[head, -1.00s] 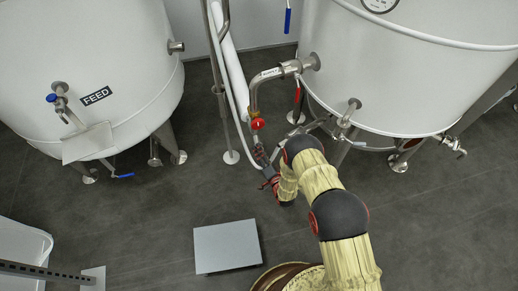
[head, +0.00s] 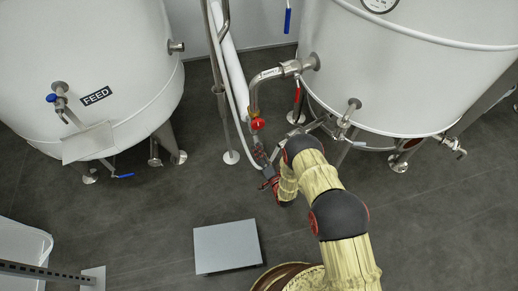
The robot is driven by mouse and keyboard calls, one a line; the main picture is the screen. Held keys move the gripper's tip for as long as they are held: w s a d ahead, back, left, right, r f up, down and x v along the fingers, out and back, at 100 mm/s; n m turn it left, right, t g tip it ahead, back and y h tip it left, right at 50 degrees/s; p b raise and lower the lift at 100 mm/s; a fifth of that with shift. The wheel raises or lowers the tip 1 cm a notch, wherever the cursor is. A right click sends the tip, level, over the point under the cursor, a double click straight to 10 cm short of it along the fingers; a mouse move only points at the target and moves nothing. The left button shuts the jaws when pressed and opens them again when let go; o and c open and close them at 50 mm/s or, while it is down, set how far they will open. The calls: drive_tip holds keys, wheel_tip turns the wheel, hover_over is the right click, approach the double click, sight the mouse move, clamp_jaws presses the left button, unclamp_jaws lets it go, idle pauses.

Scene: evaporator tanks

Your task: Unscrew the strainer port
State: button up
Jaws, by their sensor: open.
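A steel pipe (head: 256,93) leaves the right tank and bends downward. A red round fitting (head: 258,124) is at its lower end; it looks like the strainer port, though I cannot be sure at this size.
The right tank (head: 420,75) and the FEED tank (head: 85,60) stand on legs. A white vertical pipe (head: 232,75) runs close left of my gripper. A steel branch with a valve (head: 344,122) is close to its right.

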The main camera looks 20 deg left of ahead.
drive_tip(key=m+t, duration=0.1)
drive_tip(key=m, duration=0.6)
drive_tip(key=m+t+y+b, duration=0.1)
drive_tip(key=m, duration=0.7)
drive_tip(key=shift+f, duration=0.2)
drive_tip(key=shift+c, duration=0.9)
clamp_jaws()
drive_tip(key=n+g, duration=0.1)
drive_tip(key=n, duration=0.4)
drive_tip(key=shift+n, duration=0.3)
